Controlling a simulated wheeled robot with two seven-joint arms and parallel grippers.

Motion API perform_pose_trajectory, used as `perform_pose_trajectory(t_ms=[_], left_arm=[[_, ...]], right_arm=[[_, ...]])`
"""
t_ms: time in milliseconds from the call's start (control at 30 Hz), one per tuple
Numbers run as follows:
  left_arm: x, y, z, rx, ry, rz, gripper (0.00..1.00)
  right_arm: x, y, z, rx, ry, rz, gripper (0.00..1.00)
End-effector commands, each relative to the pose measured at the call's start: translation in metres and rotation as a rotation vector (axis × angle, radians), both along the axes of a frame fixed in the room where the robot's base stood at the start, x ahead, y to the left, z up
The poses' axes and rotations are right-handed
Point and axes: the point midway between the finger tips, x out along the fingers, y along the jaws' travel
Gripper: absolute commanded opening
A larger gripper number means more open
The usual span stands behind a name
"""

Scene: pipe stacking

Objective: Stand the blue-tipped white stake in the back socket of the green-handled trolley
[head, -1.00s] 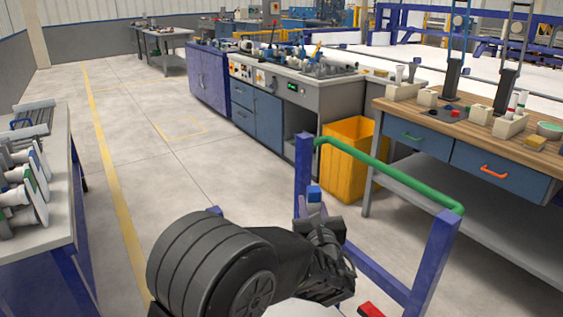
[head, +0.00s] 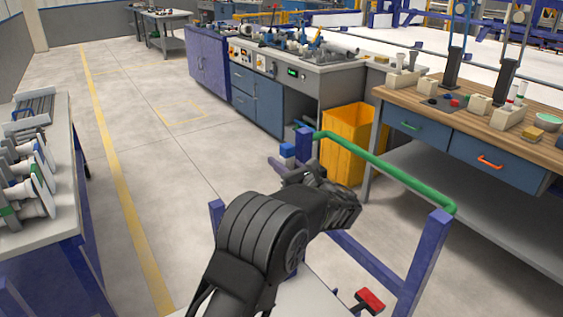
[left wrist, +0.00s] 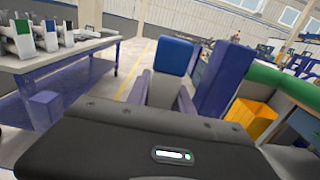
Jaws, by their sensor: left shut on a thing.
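The trolley has a purple-blue frame and a green handle bar (head: 385,170) and stands right in front of me. My left gripper (head: 299,174) is at its far left post (head: 305,147), shut on the stake. The stake's blue tip (head: 287,150) shows just left of that post, above the gripper. In the left wrist view the stake (left wrist: 163,90) stands roughly upright under its blue tip (left wrist: 174,55), beside the post (left wrist: 226,75). Its lower end and the back socket are hidden by my gripper, so I cannot tell whether it is seated. My right gripper is not in view.
A red-topped piece (head: 371,299) is at the trolley's near right. A yellow bin (head: 350,140) and a wooden-topped bench (head: 480,110) stand behind the handle. A table with several white fittings (head: 62,215) is at left. Open floor lies between.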

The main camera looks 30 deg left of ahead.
Motion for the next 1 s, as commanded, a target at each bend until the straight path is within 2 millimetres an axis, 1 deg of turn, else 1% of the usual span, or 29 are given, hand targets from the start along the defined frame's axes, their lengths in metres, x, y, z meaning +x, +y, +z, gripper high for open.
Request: perform_pose_trajectory(t_ms=[267,900,1000], left_arm=[[0.000,0.000,-0.015,0.000,-0.001,0.000,0.00],[0.000,0.000,-0.064,0.001,-0.002,0.000,0.00],[0.000,0.000,-0.070,0.002,-0.001,-0.001,0.00]], right_arm=[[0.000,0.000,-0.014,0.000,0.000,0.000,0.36],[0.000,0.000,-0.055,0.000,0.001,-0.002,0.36],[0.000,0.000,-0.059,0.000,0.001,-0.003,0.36]])
